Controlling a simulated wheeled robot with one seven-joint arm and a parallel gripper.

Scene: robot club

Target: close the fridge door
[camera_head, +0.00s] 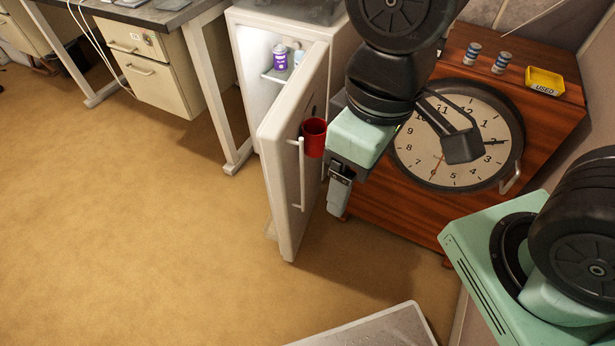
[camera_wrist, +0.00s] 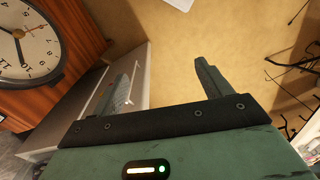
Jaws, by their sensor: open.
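The white fridge (camera_head: 285,22) stands at the back with its door (camera_head: 278,135) swung well open toward me. The door's outer face is turned right and bears a white bar handle (camera_head: 301,175) and a red cup-like holder (camera_head: 314,138). My gripper (camera_head: 339,196) is pointing down on the outer side of the door, just right of the handle. In the wrist view my gripper's fingers (camera_wrist: 165,82) are apart with nothing held between them. A pale panel, apparently the door, lies behind the left finger there. I cannot tell whether the finger touches it.
A wooden cabinet (camera_head: 375,205) with a large clock (camera_head: 455,140) stands right of the door, close to my arm. A purple can (camera_head: 280,58) stands on a shelf inside the fridge. A desk (camera_head: 150,15) is at the left. The floor (camera_head: 130,230) left of the door is clear.

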